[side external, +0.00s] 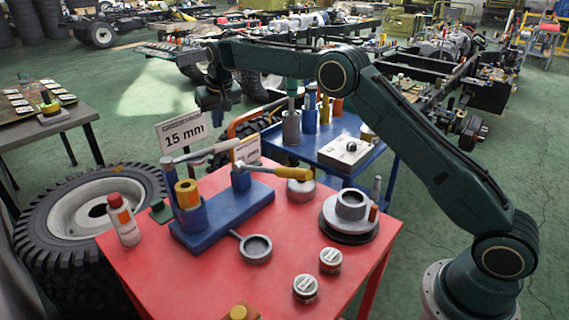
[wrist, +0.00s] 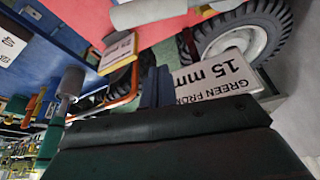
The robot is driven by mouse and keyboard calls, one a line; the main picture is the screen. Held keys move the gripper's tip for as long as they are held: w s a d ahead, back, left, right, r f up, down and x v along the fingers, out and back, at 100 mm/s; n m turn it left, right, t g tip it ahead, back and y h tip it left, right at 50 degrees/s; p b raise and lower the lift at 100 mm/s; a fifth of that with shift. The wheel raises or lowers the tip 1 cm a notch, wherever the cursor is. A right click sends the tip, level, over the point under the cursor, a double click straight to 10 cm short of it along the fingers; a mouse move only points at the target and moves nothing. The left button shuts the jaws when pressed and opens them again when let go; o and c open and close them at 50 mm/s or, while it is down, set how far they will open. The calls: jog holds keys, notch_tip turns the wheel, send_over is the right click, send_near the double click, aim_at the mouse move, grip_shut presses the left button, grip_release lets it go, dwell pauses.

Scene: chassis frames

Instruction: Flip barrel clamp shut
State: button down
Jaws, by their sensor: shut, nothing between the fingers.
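The barrel clamp is a blue fixture (side external: 226,216) on the red table, with two blue posts. A yellow cylinder (side external: 187,193) stands in a blue cup at its left end. A grey bar (side external: 200,153) slants up to the right from the left post. A yellow-handled lever (side external: 280,172) reaches right from the right post, lying nearly level. My gripper (side external: 217,122) is shut and empty, above and behind the clamp, apart from it. In the wrist view the fingertips (wrist: 156,86) are together, with a pale grey bar at the top edge.
A "15 mm" sign (side external: 183,132) stands behind the clamp, close below my gripper. A red-capped bottle (side external: 124,219), a grey ring with handle (side external: 256,248), a round flanged part (side external: 350,212) and small tins share the red table (side external: 200,275). A blue cart (side external: 320,150) stands behind.

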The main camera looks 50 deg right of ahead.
aim_at(205, 152)
jog(key=shift+s+a+f, duration=0.2)
jog(key=shift+s+f, duration=0.55)
jog(key=shift+f, duration=0.05)
jog(key=shift+s+a+f, duration=0.2)
jog(key=shift+s+f, duration=0.55)
jog(key=shift+s, duration=0.1)
